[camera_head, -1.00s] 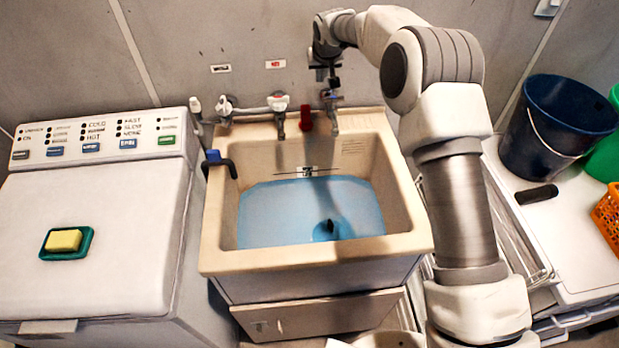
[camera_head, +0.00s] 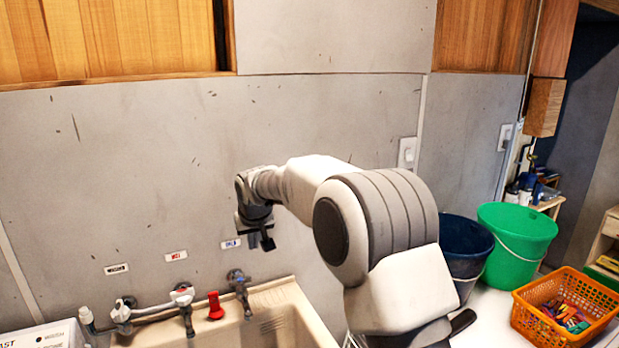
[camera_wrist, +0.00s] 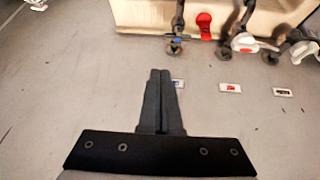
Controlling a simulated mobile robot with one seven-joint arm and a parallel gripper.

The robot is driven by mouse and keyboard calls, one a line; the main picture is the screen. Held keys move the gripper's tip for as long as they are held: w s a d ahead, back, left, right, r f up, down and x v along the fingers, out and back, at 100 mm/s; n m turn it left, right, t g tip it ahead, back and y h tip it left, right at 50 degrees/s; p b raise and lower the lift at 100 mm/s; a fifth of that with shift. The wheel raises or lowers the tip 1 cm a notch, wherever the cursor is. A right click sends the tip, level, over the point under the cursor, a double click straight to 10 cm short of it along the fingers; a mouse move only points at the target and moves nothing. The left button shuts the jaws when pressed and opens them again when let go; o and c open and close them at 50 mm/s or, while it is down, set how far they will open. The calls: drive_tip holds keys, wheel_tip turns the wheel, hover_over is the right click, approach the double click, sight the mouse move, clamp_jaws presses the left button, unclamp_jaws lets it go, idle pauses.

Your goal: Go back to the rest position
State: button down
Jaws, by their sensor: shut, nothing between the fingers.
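My gripper (camera_head: 266,243) is above the right-hand tap of the sink, in front of the grey wall, with nothing in it. In the wrist view my gripper (camera_wrist: 160,75) shows its two dark fingers pressed together, empty. The arm rises from the lower right and bends over towards the wall. The fingers look clear of the taps and the sink.
The beige sink (camera_head: 290,292) has several taps and a red handle (camera_head: 215,306) along its back. Labels sit on the wall above. At right are a dark blue bucket (camera_head: 462,240), a green bucket (camera_head: 517,240) and an orange basket (camera_head: 560,312) holding small coloured items.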

drive_tip(key=s+d+r+m+h, duration=0.1)
drive_tip(key=s+d+r, duration=0.5)
drive_tip(key=s+d, duration=0.3)
drive_tip(key=s+d+r+m, duration=0.1)
drive_tip(key=s+d+r, duration=0.5)
drive_tip(key=s+d, duration=0.25)
drive_tip(key=s+d+f+m, duration=0.1)
drive_tip(key=s+d, duration=0.2)
drive_tip(key=s, duration=0.4)
drive_tip(key=s+d+f, duration=0.2)
drive_tip(key=s+d, duration=0.2)
drive_tip(key=s, duration=0.3)
drive_tip(key=s+d+f+m+h, duration=0.1)
drive_tip(key=s+d+f, duration=0.1)
drive_tip(key=s, duration=0.6)
drive_tip(key=shift+d+m, duration=0.3)
drive_tip(key=shift+d, duration=0.45)
drive_tip(key=shift+a, duration=0.15)
